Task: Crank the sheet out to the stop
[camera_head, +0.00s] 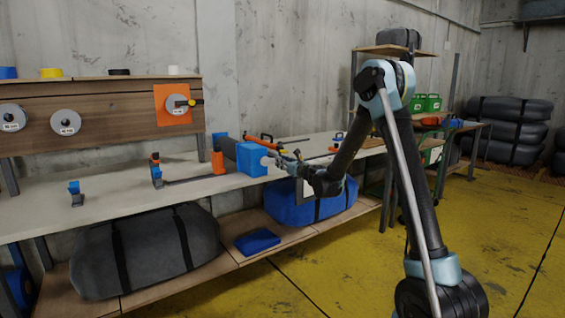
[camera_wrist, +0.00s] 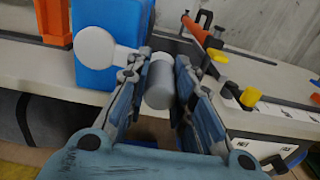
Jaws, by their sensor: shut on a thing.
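A blue crank box (camera_head: 252,159) stands on the long pale workbench; in the wrist view the same box (camera_wrist: 92,75) is at upper left. A white round crank hub (camera_wrist: 96,48) is on its near face. A grey cylindrical crank handle (camera_wrist: 159,84) sits between the fingers of my gripper (camera_wrist: 160,74), which is shut on it. In the head view my gripper (camera_head: 287,162) reaches to the right side of the box. A dark grey piece (camera_head: 229,148) shows behind the box; I cannot tell whether it is the sheet. The stop cannot be made out clearly.
An orange upright block (camera_head: 218,161) stands left of the box. An orange-handled tool (camera_wrist: 196,30) and a yellow-tipped piece (camera_wrist: 249,97) lie close right of my fingers. The yellow floor (camera_head: 330,265) in front is open.

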